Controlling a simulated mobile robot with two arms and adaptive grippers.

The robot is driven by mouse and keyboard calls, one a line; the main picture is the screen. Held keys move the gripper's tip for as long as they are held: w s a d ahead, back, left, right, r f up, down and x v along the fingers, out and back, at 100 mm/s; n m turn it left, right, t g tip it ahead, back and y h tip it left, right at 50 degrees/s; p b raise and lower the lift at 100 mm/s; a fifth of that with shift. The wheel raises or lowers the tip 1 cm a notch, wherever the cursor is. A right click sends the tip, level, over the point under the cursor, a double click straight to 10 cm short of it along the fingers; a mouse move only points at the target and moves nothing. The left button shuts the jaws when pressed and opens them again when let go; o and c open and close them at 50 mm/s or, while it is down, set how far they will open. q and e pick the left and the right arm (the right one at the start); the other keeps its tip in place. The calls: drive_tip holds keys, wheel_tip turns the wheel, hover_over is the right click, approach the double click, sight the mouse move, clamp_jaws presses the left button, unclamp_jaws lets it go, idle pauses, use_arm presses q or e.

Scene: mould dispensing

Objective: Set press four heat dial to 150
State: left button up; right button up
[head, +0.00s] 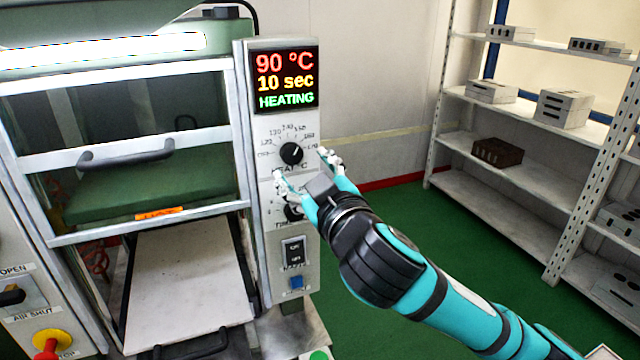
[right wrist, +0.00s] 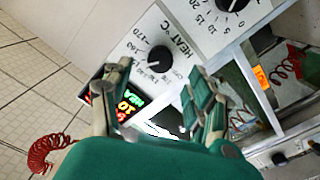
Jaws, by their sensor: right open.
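The black heat dial (head: 291,153) sits on the press's grey control panel (head: 246,110), inside a ring of printed numbers. Its exact pointer setting is hard to read. The display (head: 286,80) above reads 90 °C, 10 sec, HEATING. My right gripper (head: 302,165) is open, its two fingertips apart on either side of the heat dial, just below and right of it. In the right wrist view the heat dial (right wrist: 160,58) lies between the open fingers (right wrist: 158,74), with no clear contact. My left gripper is out of view. No press number shows.
The time dial (head: 293,211) sits below, partly hidden by my right gripper. A black switch (head: 294,252) and a blue button (head: 296,282) are lower on the panel. A shelf rack (head: 515,180) with metal blocks stands at right. Green floor (head: 400,205) lies between.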

drive_tip(key=v, duration=0.6)
drive_tip(key=shift+s, duration=0.3)
drive_tip(key=shift+d, duration=0.1)
